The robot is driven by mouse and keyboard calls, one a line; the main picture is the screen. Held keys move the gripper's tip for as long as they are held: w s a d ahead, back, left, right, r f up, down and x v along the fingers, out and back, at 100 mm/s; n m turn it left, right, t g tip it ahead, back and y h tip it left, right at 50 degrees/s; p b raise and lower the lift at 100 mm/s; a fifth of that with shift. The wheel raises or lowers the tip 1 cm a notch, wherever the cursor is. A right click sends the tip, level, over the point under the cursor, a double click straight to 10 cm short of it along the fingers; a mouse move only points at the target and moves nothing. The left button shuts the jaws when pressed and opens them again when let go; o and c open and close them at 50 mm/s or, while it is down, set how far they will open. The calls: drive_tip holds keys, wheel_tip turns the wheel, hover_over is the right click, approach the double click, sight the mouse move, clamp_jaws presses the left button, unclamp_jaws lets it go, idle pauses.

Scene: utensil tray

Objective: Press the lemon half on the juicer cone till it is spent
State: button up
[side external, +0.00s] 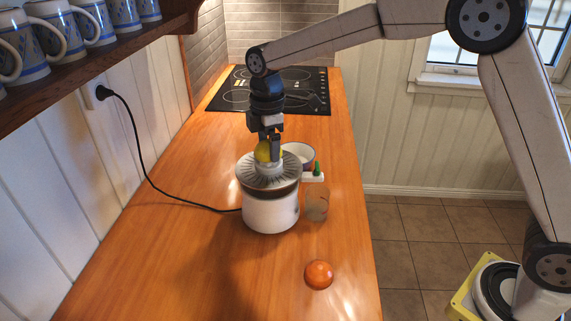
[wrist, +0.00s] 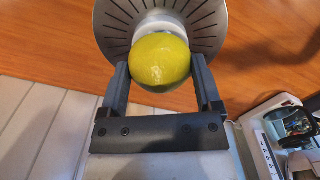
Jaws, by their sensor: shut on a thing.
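The lemon half (side external: 263,152) is yellow and sits over the middle of the juicer (side external: 270,214). In the wrist view the lemon half (wrist: 160,61) lies between the two dark fingers of my gripper (wrist: 163,85), which is shut on it. My gripper (side external: 268,150) points down from above in the side external view. The juicer has a white body and a slotted metal dish (wrist: 118,22). The cone is hidden under the lemon half, so I cannot tell how firmly the two touch.
An orange fruit (side external: 319,274) lies on the wooden counter (side external: 170,250) in front. A bowl (side external: 306,155) and a glass (side external: 317,205) stand close to the juicer's right. A black cord (side external: 150,183) runs to the wall. A shelf of mugs (side external: 75,55) overhangs the left; a cooktop (side external: 300,95) lies behind.

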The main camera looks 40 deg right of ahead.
drive_tip(key=shift+s+f, duration=0.1)
drive_tip(key=shift+f, duration=0.45)
idle(2.6)
drive_tip(key=shift+r, duration=0.1)
idle(3.3)
drive_tip(key=shift+r, duration=3.65)
